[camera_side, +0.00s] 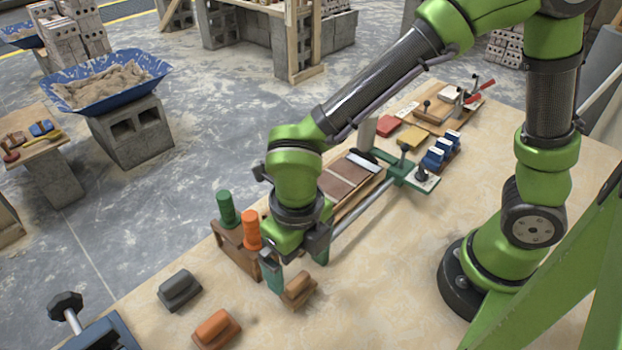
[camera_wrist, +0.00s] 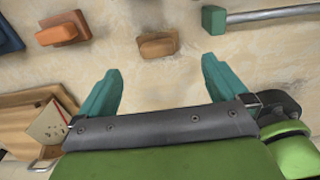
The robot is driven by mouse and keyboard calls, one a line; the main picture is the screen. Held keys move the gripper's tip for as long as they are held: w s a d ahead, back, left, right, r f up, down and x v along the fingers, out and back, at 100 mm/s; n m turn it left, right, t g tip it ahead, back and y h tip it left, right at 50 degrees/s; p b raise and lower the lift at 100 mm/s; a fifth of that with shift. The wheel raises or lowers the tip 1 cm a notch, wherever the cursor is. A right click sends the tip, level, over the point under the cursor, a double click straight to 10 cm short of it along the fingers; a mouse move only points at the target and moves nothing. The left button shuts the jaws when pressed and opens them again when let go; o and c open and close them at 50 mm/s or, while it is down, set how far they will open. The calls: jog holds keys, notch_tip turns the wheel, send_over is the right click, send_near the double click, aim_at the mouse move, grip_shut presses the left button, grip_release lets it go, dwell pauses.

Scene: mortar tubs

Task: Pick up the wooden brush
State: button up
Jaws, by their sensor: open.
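The wooden brush (camera_side: 300,287), a small brown block with a raised grip, lies on the pale work table. In the wrist view the wooden brush (camera_wrist: 158,46) lies just beyond my fingertips, roughly centred between them. My gripper (camera_side: 298,266) is over the table at the brush, with one teal finger hiding part of its left side. In the wrist view my gripper (camera_wrist: 162,70) has its two teal fingers wide apart, with bare table between them. Contact with the brush cannot be told from the side view.
An orange block (camera_side: 217,328) and a dark grey block (camera_side: 180,289) lie to the left. A wooden holder (camera_side: 238,252) with green and orange handles stands close behind my gripper. A bar clamp (camera_side: 365,213) lies to the right. Table in front is clear.

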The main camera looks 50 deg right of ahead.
aim_at(298, 280)
jog(key=shift+w+a+f, duration=0.1)
jog(key=shift+w+f, duration=0.05)
jog(key=shift+f, duration=3.4)
jog(key=shift+c, duration=0.5)
jog(key=c, duration=1)
jog(key=shift+r, duration=0.1)
jog(key=shift+c, duration=0.2)
notch_tip(298, 280, up, 10)
jog(key=shift+f, duration=0.1)
